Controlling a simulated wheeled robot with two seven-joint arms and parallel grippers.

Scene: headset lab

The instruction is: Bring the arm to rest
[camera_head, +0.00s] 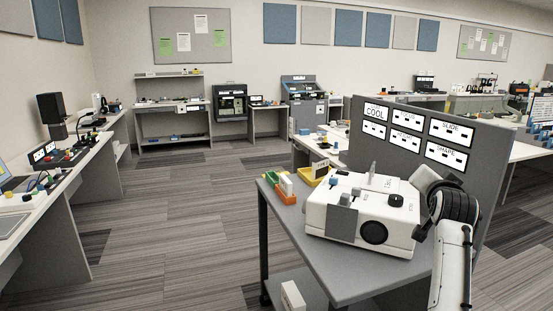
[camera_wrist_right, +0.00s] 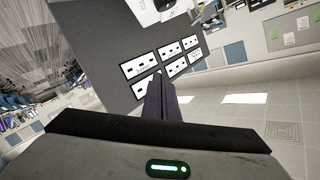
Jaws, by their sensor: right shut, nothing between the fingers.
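My right arm (camera_head: 452,262) comes in from the lower right in the head view. Its white and black wrist is bent beside the right side of a white boxy device (camera_head: 335,215) on a grey cart table. I cannot make out the fingertips in that view. In the right wrist view my right gripper (camera_wrist_right: 160,88) is shut, its two dark fingers together with nothing between them. Beyond them stands a dark panel with white labels, which looks tilted in this view. My left gripper is not in view.
The dark labelled panel (camera_head: 427,150) stands at the back of the cart table (camera_head: 345,285), close to my right arm. Orange and yellow bins (camera_head: 284,194) sit at the table's left end. A long bench (camera_head: 65,180) runs along the left. The carpeted floor (camera_head: 185,225) between is clear.

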